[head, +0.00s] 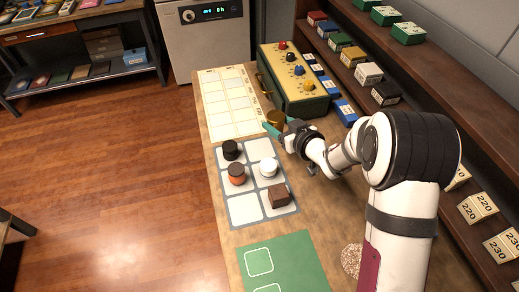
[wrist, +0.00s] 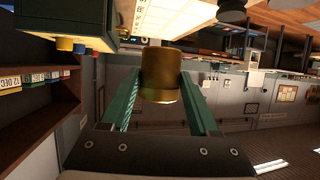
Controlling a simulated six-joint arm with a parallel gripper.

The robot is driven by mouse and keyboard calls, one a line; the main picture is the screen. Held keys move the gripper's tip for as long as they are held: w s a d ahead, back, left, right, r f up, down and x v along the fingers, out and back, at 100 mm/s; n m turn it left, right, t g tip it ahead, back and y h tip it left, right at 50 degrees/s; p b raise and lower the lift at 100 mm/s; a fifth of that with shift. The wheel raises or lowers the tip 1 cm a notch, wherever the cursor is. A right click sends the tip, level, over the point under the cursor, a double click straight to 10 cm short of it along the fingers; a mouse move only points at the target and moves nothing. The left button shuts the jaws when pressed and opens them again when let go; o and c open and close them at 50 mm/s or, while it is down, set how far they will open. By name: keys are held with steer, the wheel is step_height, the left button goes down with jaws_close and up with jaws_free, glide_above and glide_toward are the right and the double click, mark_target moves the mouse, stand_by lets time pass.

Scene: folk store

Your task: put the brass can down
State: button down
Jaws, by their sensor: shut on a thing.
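The brass can (wrist: 161,72) is held between the two green fingers of my gripper (wrist: 160,95) in the wrist view. In the head view the can (head: 275,117) shows as a small brass shape at the fingertips of my gripper (head: 272,125). My gripper is over the wooden table, near the green box's front end and close to the white grid sheet's right edge. I cannot tell whether the can touches the table.
A white grid sheet (head: 225,104), green box (head: 291,83) with knobs and green mat (head: 283,266) share the table.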

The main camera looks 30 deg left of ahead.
steer(key=w+d+f+n+g+y, duration=0.1)
steer(key=w+d+f, duration=0.15)
steer(key=d, duration=0.35)
steer(key=a+f, duration=0.2)
steer(key=a, duration=0.1)
steer(key=s+a+f, duration=0.1)
steer(key=a, duration=0.3)
steer(key=a+f, duration=0.2)
steer(key=a, duration=0.1)
steer(key=shift+s+a+f, duration=0.25)
steer(key=shift+a+f, duration=0.1)
steer(key=shift+a, duration=0.05)
steer(key=shift+a+f, duration=0.15)
steer(key=shift+f, duration=0.95)
steer(key=shift+a+f, duration=0.1)
steer(key=shift+f, duration=0.95)
steer(key=shift+f, duration=0.1)
steer(key=shift+c, duration=0.7)
jaws_free()
